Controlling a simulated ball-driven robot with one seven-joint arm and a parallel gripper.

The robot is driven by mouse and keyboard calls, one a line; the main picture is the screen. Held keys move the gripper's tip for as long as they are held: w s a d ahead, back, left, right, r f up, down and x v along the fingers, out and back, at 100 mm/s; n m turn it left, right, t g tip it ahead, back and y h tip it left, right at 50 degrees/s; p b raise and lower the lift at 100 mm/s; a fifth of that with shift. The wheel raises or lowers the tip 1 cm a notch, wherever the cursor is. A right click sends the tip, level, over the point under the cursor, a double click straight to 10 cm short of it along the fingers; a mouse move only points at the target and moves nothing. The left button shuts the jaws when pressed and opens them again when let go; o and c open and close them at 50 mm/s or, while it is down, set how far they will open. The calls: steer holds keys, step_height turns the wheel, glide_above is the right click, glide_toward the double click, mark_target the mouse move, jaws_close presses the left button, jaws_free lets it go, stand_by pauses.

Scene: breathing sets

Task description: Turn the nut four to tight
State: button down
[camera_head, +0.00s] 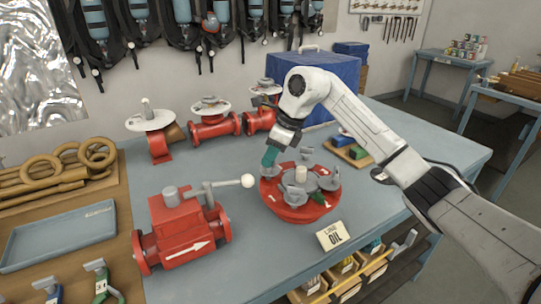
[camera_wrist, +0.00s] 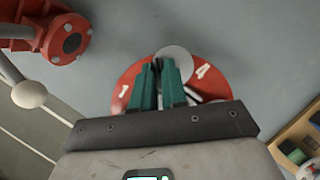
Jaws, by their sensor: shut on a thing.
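A round red flange (camera_head: 292,213) lies on the blue-grey bench, with several grey winged nuts and a pale central post (camera_head: 300,175) on top. My gripper (camera_head: 268,160) points down at the flange's back-left edge. In the wrist view its teal fingers (camera_wrist: 163,88) are shut on a grey nut, mostly hidden by them. A grey disc (camera_wrist: 174,58) shows just beyond the fingertips. White numbers 1 and 4 show on the red flange (camera_wrist: 124,83), left and right of the fingers. I cannot tell which number the held nut bears, or how tight it is.
A red valve (camera_head: 185,235) with a grey lever and white ball stands to the left. More red valves (camera_head: 213,124) line the back. A blue case (camera_head: 330,80) stands behind my arm.

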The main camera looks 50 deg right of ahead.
steer(key=shift+m, duration=0.3)
steer(key=m+h+b, duration=0.1)
steer(key=m, duration=0.2)
steer(key=shift+t+h, duration=0.3)
steer(key=shift+t, duration=0.1)
steer(key=m+h+b, duration=0.1)
steer(key=m, duration=0.1)
steer(key=m+b, duration=0.1)
steer(key=m, duration=0.2)
steer(key=shift+a+f+h, duration=0.1)
steer(key=shift+a+h, duration=0.1)
steer(key=shift+h, duration=0.2)
steer(key=m+h+b, duration=0.1)
steer(key=m, duration=0.1)
steer(key=m+g+b, duration=0.1)
steer(key=m+b, duration=0.1)
steer(key=m, duration=0.1)
steer(key=shift+w+a+h, duration=0.1)
steer(key=shift+a+h, duration=0.05)
steer(key=shift+h, duration=0.25)
steer(key=shift+m+g+h+b, duration=0.55)
steer(key=shift+m+b, duration=0.65)
steer(key=shift+m, duration=0.8)
steer(key=shift+r, duration=0.2)
steer(key=c, duration=1.2)
jaws_free()
steer(key=shift+f, duration=0.1)
steer(key=shift+o, duration=0.2)
steer(key=shift+a, duration=0.1)
